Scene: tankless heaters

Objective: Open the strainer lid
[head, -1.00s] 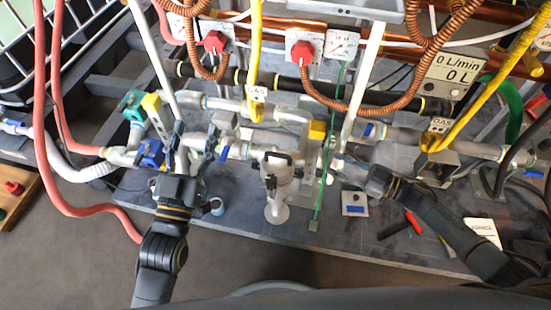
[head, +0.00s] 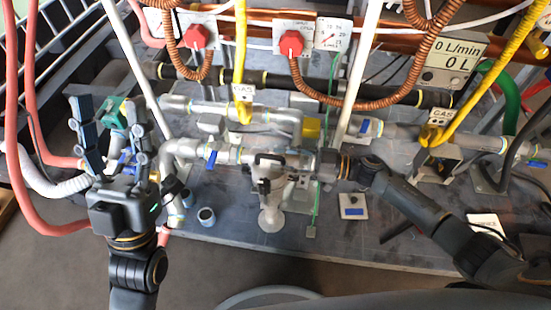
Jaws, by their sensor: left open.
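The strainer is a pale grey upright body (head: 269,185) in the pipework, with a black handle-like bar (head: 270,160) across its top. I cannot tell how far its lid is open. My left gripper (head: 110,125) is open and empty, left of the strainer, with its fingers pointing up the picture. My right gripper (head: 322,163) is just right of the strainer and points left. Its fingertips are hard to make out against the pipes, so I cannot tell whether it touches or holds anything.
Grey pipes with blue-handled valves (head: 212,158) run across the grey board (head: 230,240). Red knobs (head: 292,43), copper coils (head: 365,105) and yellow hoses (head: 241,60) hang behind. The front of the board is mostly clear.

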